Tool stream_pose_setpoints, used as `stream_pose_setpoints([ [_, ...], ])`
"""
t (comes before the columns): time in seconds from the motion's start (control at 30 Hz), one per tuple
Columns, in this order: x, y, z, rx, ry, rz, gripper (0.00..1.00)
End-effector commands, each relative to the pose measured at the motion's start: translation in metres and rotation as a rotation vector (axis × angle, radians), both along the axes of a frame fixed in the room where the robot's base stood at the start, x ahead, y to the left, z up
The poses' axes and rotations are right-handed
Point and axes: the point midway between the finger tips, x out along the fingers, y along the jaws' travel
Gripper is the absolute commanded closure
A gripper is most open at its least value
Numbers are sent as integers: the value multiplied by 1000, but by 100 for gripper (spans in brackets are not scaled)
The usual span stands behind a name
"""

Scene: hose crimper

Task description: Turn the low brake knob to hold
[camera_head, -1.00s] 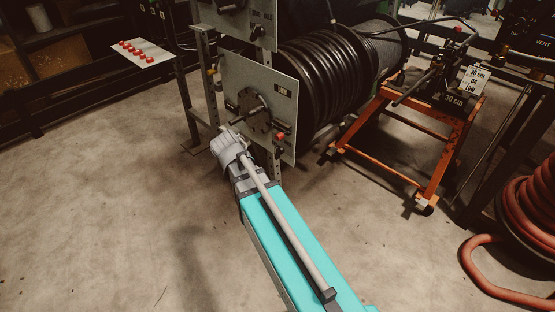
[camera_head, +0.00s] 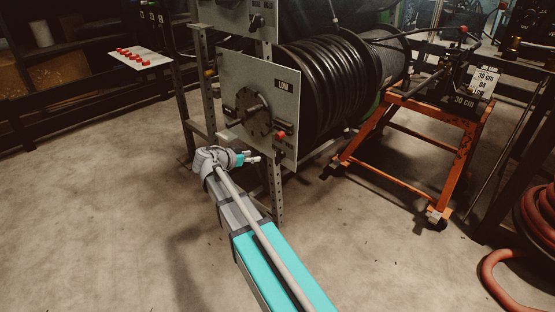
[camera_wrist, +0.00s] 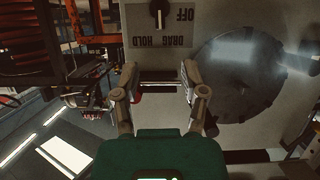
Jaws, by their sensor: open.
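The low reel's grey plate (camera_head: 228,83) carries the LOW label, a dark round hub (camera_head: 253,112) and a small black knob (camera_head: 281,154) near its lower right edge. In the wrist view the knob (camera_wrist: 158,12) is at the top, with a white pointer mark. The words OFF, DRAG and HOLD (camera_wrist: 165,41) stand upside down around it; I cannot tell which one the pointer marks. My gripper (camera_head: 252,157) is in front of the plate's lower edge, left of the knob. In the wrist view my gripper (camera_wrist: 160,76) is open and empty, its fingers apart from the knob.
A red-tipped part (camera_head: 281,134) sits just above the knob on the plate. The hub (camera_wrist: 238,75) is right of my fingers in the wrist view. An orange stand (camera_head: 455,165) is at the right, with red hose (camera_head: 540,215) beyond. The floor in front is clear.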

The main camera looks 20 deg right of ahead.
Motion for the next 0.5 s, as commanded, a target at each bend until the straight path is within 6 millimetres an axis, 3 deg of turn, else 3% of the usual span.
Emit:
stream_pose_setpoints([
  [0.5,1,-4,-2,0,-2,-2,44],
])
